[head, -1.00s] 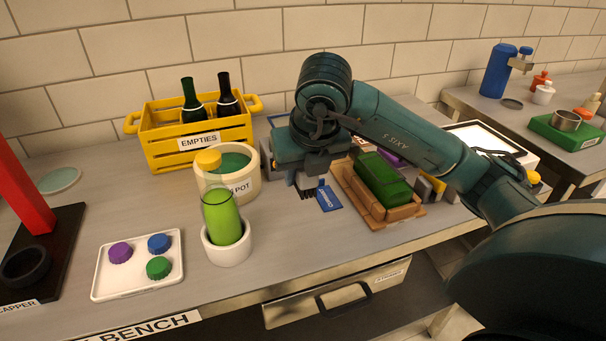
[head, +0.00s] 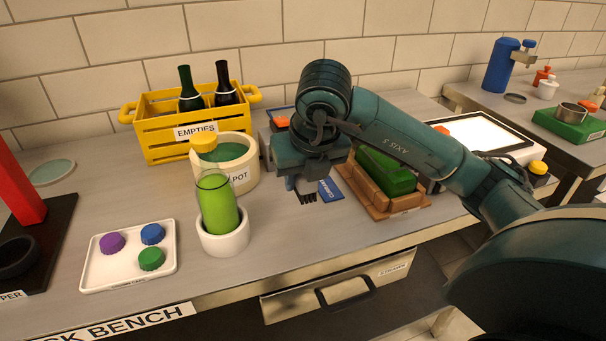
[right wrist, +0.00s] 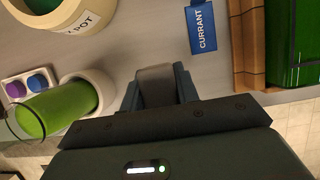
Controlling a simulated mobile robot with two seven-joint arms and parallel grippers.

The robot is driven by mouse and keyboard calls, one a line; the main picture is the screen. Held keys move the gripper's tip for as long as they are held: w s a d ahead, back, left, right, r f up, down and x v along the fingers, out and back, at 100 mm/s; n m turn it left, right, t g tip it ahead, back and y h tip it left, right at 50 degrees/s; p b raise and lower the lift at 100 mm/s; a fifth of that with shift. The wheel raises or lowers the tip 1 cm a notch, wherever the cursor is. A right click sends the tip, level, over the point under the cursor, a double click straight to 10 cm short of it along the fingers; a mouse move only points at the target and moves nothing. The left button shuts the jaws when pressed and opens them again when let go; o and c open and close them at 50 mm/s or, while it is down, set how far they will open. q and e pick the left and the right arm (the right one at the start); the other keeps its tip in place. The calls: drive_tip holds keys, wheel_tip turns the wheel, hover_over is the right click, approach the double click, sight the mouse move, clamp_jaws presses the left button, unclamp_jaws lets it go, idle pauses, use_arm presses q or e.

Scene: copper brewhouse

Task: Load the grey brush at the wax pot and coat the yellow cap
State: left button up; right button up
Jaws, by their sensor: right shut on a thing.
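My right gripper (head: 303,182) is shut on the grey brush (right wrist: 155,74), holding it over the bench with its dark bristles (head: 307,198) pointing down. The brush is right of the white wax pot (head: 240,181), apart from it. The pot is open, with green inside. In front of it a bright green bottle (head: 218,207) stands in a white round holder (head: 226,244). In the right wrist view the pot (right wrist: 72,24) is upper left. My left gripper is not in view.
A white tray (head: 101,279) holds purple, blue and green caps. A yellow crate (head: 161,145) with two bottles stands behind the pot. A blue CURRANT tag (head: 331,189) and a brown tray (head: 401,207) with a green block lie right of the brush. The bench's front middle is clear.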

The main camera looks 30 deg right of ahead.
sight(303, 216)
drive_tip(key=shift+f+b, duration=0.45)
drive_tip(key=shift+f, duration=0.2)
drive_tip(key=shift+f+b, duration=1.4)
drive_tip(key=shift+f, duration=0.1)
drive_tip(key=shift+f+b, duration=0.4)
drive_tip(key=shift+f, duration=0.05)
drive_tip(key=shift+f+b, duration=0.4)
drive_tip(key=shift+f, duration=0.05)
drive_tip(key=o, duration=1)
drive_tip(key=shift+r, duration=0.2)
drive_tip(key=shift+c, duration=0.2)
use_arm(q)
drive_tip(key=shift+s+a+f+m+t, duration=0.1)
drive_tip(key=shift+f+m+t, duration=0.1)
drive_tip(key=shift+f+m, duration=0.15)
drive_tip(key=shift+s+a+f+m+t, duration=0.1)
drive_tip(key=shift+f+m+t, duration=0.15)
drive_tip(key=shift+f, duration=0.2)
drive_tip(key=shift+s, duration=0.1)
use_arm(e)
drive_tip(key=shift+r, duration=0.15)
